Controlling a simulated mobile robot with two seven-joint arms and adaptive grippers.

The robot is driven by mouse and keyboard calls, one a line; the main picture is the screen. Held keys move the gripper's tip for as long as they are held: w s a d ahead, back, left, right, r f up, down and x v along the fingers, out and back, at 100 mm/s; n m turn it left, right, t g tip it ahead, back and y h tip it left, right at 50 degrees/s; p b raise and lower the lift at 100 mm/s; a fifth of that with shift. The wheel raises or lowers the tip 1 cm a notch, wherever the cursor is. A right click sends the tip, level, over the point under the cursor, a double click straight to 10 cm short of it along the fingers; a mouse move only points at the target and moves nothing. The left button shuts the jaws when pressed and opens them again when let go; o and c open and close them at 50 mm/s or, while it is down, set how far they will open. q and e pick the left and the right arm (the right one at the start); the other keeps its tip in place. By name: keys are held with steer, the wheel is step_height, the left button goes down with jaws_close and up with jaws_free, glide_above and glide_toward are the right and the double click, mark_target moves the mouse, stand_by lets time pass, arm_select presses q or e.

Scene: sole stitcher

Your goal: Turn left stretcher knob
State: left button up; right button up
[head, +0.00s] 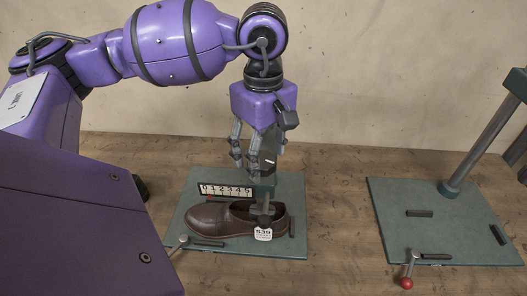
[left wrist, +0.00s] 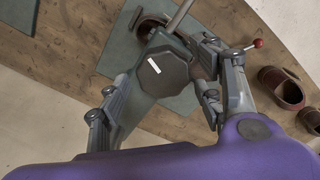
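The left stretcher's knob (head: 269,160) is dark, with a white mark, at the top of the stretcher over the left green plate (head: 290,190). In the left wrist view it is a dark octagonal knob (left wrist: 163,75) with a white stripe. My left gripper (head: 258,156) points down over it. Its fingers are spread, one on each side of the knob, with visible gaps in the wrist view. Contact is not visible. A brown shoe (head: 220,218) with a white 539 tag (head: 263,234) sits under the stretcher. My right gripper is not in view.
A numbered scale (head: 226,190) stands behind the shoe. A lever (head: 183,241) is at the left plate's front. A second green plate (head: 450,228) with a slanted post (head: 485,145) and a red-ball lever (head: 406,283) is at right. Bare wood (head: 340,230) lies between the plates.

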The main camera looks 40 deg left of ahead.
mark_target(263, 158)
arm_select(q)
steer(key=c, duration=0.9)
steer(key=shift+c, duration=0.9)
steer(key=shift+n, duration=0.8)
steer(key=shift+n+b, duration=0.3)
steer(key=shift+n, duration=1)
steer(key=shift+a, duration=0.1)
steer(key=o, duration=1.1)
steer(key=shift+r, duration=0.1)
step_height(263, 158, up, 12)
steer(key=shift+f, duration=0.1)
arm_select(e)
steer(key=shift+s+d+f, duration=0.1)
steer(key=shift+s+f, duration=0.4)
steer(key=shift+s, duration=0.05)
